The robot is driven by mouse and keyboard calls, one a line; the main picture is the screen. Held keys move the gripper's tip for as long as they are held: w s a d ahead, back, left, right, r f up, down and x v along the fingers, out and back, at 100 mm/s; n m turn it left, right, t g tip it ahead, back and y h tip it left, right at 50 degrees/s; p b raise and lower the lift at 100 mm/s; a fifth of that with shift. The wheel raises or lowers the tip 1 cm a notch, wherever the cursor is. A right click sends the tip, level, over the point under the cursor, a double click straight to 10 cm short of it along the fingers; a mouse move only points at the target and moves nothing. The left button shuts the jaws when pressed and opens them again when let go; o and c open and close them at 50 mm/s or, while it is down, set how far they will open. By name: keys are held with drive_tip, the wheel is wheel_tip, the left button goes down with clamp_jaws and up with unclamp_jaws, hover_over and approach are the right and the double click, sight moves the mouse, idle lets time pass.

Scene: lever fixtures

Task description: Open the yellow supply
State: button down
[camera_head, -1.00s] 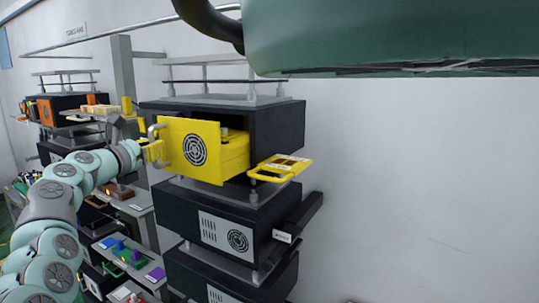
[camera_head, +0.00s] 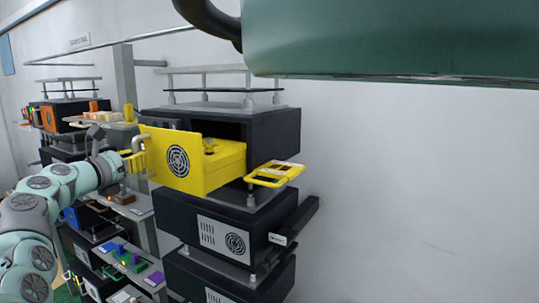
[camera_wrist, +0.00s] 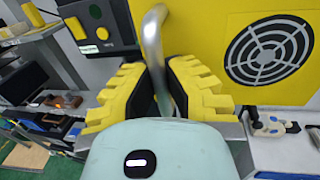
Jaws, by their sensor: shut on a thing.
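The yellow supply (camera_head: 175,160) is a drawer-like box with a round black vent on its front. It sticks out of a dark housing (camera_head: 276,130) on the upper shelf, with its yellow body showing behind the front panel. In the wrist view its yellow front (camera_wrist: 210,35) fills the upper right, with the vent beside my fingers. A grey bar handle (camera_wrist: 152,45) runs down between my yellow fingers. My gripper (camera_wrist: 162,92) is shut on this handle. In the head view my gripper (camera_head: 133,162) is at the left edge of the yellow front.
A yellow tray-like bracket (camera_head: 274,174) juts out right of the supply. Dark units with grey vented fronts (camera_head: 223,236) stand below. Shelves with coloured parts (camera_head: 130,260) are at the lower left. A large green shape fills the top right.

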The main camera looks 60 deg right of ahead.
drive_tip(key=shift+w+a, duration=0.1)
drive_tip(key=c, duration=1)
unclamp_jaws()
drive_tip(key=v, duration=1.2)
drive_tip(key=shift+r, duration=0.1)
